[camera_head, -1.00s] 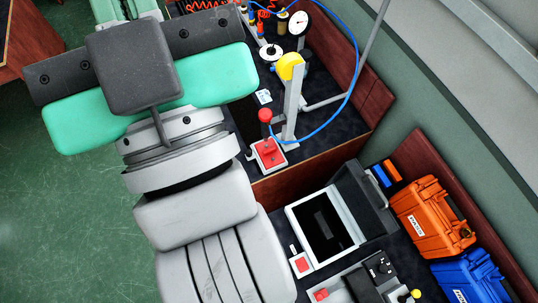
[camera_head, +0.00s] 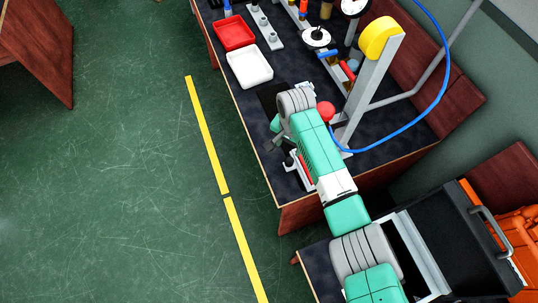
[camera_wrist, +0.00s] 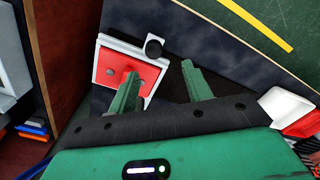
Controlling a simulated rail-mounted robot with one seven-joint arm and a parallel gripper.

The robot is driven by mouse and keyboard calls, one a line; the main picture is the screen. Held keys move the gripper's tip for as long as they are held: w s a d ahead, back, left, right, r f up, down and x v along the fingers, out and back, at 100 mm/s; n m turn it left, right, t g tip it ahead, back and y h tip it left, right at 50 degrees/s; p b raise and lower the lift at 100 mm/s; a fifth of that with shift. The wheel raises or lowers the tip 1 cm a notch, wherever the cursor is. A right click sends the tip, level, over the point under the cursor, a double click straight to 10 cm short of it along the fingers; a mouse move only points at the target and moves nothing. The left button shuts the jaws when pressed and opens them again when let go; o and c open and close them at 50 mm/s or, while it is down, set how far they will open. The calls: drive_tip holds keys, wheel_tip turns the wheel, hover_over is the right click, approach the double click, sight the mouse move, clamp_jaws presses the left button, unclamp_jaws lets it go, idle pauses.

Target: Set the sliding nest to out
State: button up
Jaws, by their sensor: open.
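A white base carrying a red plate (camera_wrist: 112,68) lies on the dark bench top in the wrist view, with a round black knob (camera_wrist: 153,48) at its edge. I take this knobbed unit for the sliding nest, but cannot tell its setting. In the head view the unit (camera_head: 303,172) shows partly beside my arm, and a red ball handle (camera_head: 326,110) stands behind the arm. My gripper (camera_wrist: 160,78) is open and empty, its green fingers apart. The left finger overlaps the red plate in the picture; contact cannot be told. The knob is beyond the fingertips, between them in the picture.
A red tray (camera_head: 233,33) and a white tray (camera_head: 249,66) lie farther back on the bench. A yellow wheel (camera_head: 379,38) on a grey post stands to the right, near a blue hose (camera_head: 441,90). Green floor with a yellow line (camera_head: 207,135) is clear at left.

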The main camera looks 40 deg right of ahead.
sight(289, 160)
drive_tip(key=shift+s+d+f, duration=0.15)
drive_tip(key=shift+s+f, duration=0.25)
wheel_tip(289, 160, down, 8)
drive_tip(key=b, duration=0.2)
drive_tip(key=shift+r+b, duration=0.2)
drive_tip(key=shift+b, duration=0.1)
clamp_jaws()
